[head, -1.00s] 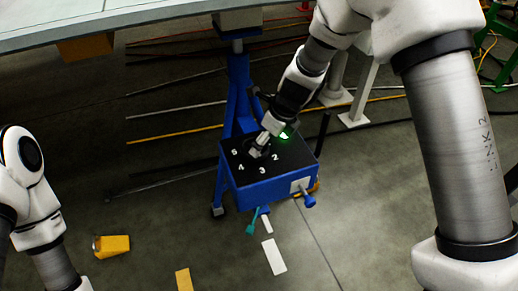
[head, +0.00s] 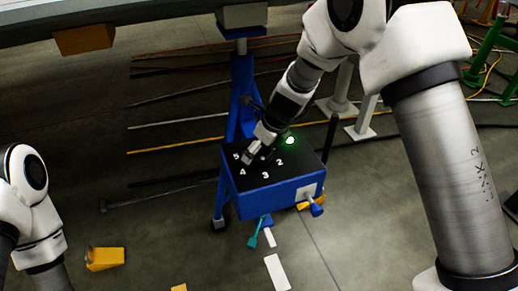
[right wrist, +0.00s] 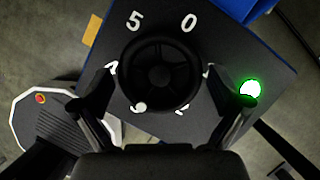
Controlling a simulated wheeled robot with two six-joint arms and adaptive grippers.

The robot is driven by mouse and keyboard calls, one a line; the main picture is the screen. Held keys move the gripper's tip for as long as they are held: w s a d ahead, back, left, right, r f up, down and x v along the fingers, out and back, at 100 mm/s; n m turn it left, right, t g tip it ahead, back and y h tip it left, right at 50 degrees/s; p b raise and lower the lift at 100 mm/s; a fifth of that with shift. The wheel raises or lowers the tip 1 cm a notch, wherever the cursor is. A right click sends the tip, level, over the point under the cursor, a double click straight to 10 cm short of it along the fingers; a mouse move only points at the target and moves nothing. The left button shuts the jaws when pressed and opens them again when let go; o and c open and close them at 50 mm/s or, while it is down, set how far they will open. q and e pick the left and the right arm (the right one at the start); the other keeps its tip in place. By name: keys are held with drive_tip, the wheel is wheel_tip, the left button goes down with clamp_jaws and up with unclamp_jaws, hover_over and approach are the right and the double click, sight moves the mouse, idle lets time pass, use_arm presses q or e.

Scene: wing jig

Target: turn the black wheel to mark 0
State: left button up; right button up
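The black wheel (right wrist: 160,75) sits on the dark top of a blue box (head: 278,197). In the right wrist view, white digits ring it, with 5 (right wrist: 134,21) at upper left and 0 (right wrist: 188,22) at upper right. A round white spot (right wrist: 139,107) shows at the wheel's lower left rim, near a partly hidden digit. My right gripper (head: 251,157) is over the box top. In the wrist view its fingers are spread on the wheel's left and right sides, with no clear grip on the rim. My left gripper is outside the views.
A green-lit lamp (right wrist: 250,90) is on the box top, right of the wheel. A blue stand (head: 242,90) rises behind the box. Yellow blocks (head: 106,258) and white strips (head: 277,271) lie on the floor. A large panel (head: 130,25) spans the upper left.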

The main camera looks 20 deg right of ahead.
drive_tip(key=c, duration=0.6)
drive_tip(key=shift+c, duration=0.2)
